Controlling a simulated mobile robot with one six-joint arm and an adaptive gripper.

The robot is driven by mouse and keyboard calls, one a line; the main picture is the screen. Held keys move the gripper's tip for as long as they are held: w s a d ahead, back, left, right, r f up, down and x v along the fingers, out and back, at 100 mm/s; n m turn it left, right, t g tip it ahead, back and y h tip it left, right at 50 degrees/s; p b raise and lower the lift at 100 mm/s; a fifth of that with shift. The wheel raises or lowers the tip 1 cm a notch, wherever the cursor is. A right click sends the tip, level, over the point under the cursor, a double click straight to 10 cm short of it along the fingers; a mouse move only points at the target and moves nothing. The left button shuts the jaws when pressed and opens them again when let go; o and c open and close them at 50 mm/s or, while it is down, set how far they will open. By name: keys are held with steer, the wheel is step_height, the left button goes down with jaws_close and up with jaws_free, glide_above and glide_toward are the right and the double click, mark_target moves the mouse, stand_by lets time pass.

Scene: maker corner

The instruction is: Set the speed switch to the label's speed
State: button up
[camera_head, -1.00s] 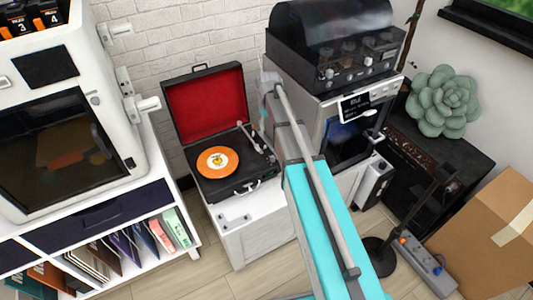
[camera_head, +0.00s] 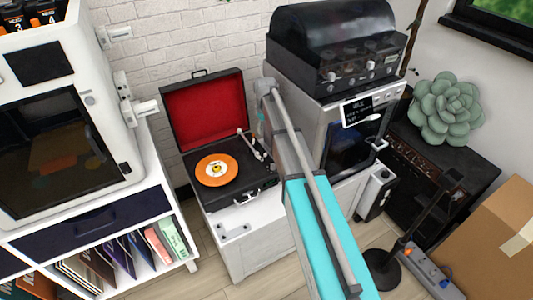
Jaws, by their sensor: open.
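The open record player (camera_head: 232,196) has a black case and a raised red-lined lid (camera_head: 205,112). It stands left of my arm. An orange record (camera_head: 216,180) with a white centre label (camera_head: 216,168) lies on it. The label's print is too small to read. The tonearm (camera_head: 252,147) is at the right of the deck. I cannot make out the speed switch or its setting. My arm reaches up from the bottom right, and its far end is beside the player's right side. My gripper's fingers are not visible.
The player rests on a white cabinet (camera_head: 258,238). A dark-covered machine (camera_head: 335,50) and a small black sign (camera_head: 356,110) are to the right. A large white cabinet-like machine (camera_head: 100,60) stands left on a shelf unit (camera_head: 180,205). A black stand (camera_head: 380,262) and cardboard box (camera_head: 490,240) are at lower right.

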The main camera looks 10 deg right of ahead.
mark_target(266, 153)
steer(key=shift+f+b, duration=6.6)
steer(key=shift+f, duration=0.1)
steer(key=shift+c, duration=0.2)
jaws_close()
